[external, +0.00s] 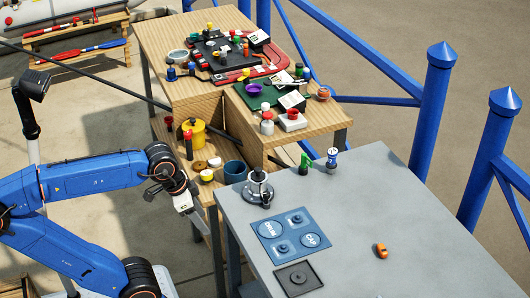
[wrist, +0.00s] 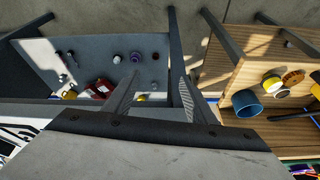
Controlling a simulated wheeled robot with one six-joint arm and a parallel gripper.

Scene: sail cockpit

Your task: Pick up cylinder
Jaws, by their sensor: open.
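No single thing is clearly marked as the cylinder. Upright, roughly cylindrical things in the external view are a blue-and-white piece (external: 332,158) and a green piece (external: 305,164) at the grey table's back edge, and a blue cup (external: 235,172) on the wooden shelf. The cup also shows in the wrist view (wrist: 246,103), right of my gripper. My gripper (external: 190,212) hangs left of the grey table, beside the wooden shelf. In the wrist view its fingers (wrist: 158,75) are apart, with nothing held between them.
The grey table (external: 420,225) carries a silver round device (external: 258,188), a blue panel (external: 291,236), a black square tray (external: 297,279) and an orange piece (external: 381,250). A crowded wooden table (external: 160,35) stands behind. Blue railing posts (external: 435,95) stand at right. The grey table's right side is mostly clear.

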